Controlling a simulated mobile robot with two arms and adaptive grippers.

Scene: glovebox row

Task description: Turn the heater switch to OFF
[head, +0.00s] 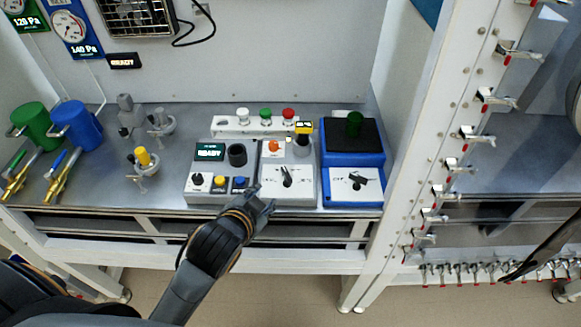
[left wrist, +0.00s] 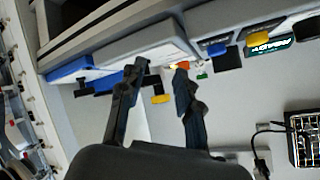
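Two black rotary switches with printed dials show in the head view. One switch (head: 287,178) is on the grey-white middle unit (head: 304,197). The other switch (head: 357,180) is on the front of the blue unit (head: 374,160), which has a black top plate with a green piece on it. I cannot read the labels or tell which switch is the heater's. My left gripper (head: 262,199) is just in front of the middle unit's lower left corner, below and left of its switch. In the left wrist view its two fingers (left wrist: 160,72) are apart with nothing held. My right gripper is not seen.
Small coloured knobs line a white rack (head: 222,124) behind. Green (head: 31,124) and blue (head: 80,128) mugs stand far left. A white post (head: 437,110) bounds the right.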

